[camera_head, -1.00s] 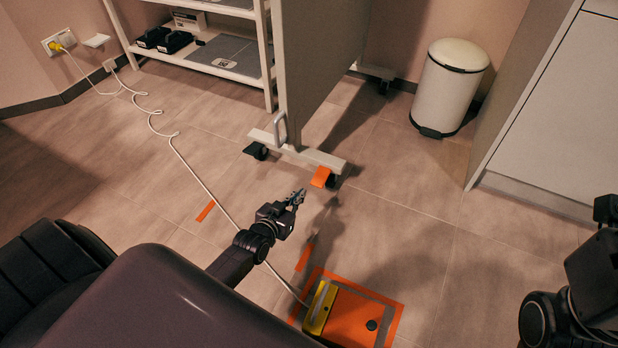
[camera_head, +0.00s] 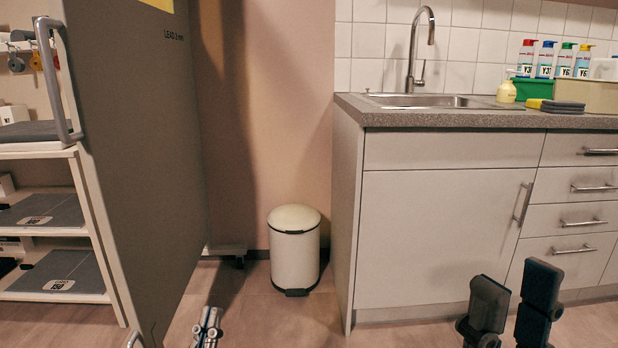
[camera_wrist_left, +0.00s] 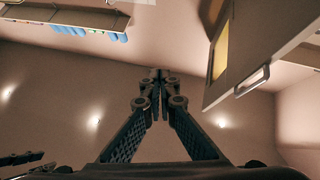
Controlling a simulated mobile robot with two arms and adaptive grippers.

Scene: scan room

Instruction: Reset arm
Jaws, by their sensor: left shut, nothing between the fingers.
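My left gripper (camera_head: 207,328) shows at the bottom edge of the head view, left of centre, in front of the grey lead-marked panel and over the floor. In the left wrist view my left gripper (camera_wrist_left: 160,76) has its fingertips together with nothing between them. Dark blocks of my right arm (camera_head: 488,304) stand at the lower right of the head view, in front of the cabinet.
The tall grey panel (camera_head: 135,150) and a shelf (camera_head: 60,150) stand at the left. A white bin (camera_head: 295,250) stands behind, beside the cabinet (camera_head: 430,240) with a sink (camera_head: 440,101). Bottles (camera_head: 545,60) stand on the counter.

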